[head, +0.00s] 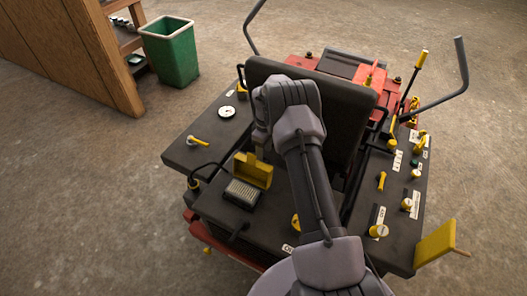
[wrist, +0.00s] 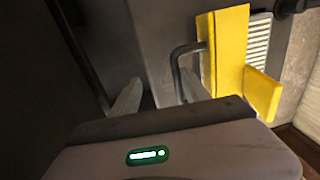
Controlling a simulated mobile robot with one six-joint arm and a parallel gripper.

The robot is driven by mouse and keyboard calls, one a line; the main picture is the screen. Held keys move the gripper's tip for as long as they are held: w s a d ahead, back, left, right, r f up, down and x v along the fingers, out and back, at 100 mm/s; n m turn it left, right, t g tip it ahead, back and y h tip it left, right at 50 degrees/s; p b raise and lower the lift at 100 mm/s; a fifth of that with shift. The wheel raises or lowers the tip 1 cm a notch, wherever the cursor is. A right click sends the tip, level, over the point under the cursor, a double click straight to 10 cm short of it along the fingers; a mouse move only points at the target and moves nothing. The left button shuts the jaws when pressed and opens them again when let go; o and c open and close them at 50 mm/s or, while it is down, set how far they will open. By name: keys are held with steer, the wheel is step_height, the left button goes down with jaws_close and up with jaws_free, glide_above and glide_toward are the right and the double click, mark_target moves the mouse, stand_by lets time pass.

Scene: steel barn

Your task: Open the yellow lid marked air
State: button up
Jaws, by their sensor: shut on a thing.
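The yellow lid (head: 255,170) stands raised at the back of a small box, and the grey ribbed filter (head: 243,193) in front of it is uncovered. No "air" marking is readable. In the wrist view the lid (wrist: 229,50) is at upper right, with part of the ribbed filter (wrist: 259,38) behind it. A bent grey bar handle (wrist: 175,62) meets the lid's left edge and runs down between my fingers. My gripper (wrist: 158,98) is shut on this handle, though the contact is partly hidden. In the head view my arm hides the fingers.
The black seat (head: 345,125) rises close behind my arm. Another yellow flap (head: 436,245) sticks out at the right panel's front corner. Levers and knobs line the right panel (head: 400,235). A green bin (head: 170,55) stands on open floor at upper left.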

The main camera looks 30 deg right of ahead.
steer(key=shift+w+d+r, duration=0.1)
steer(key=shift+w+r, duration=0.05)
step_height(320, 180, up, 12)
steer(key=p, duration=0.3)
steer(key=shift+d, duration=0.25)
steer(key=shift+w, duration=0.1)
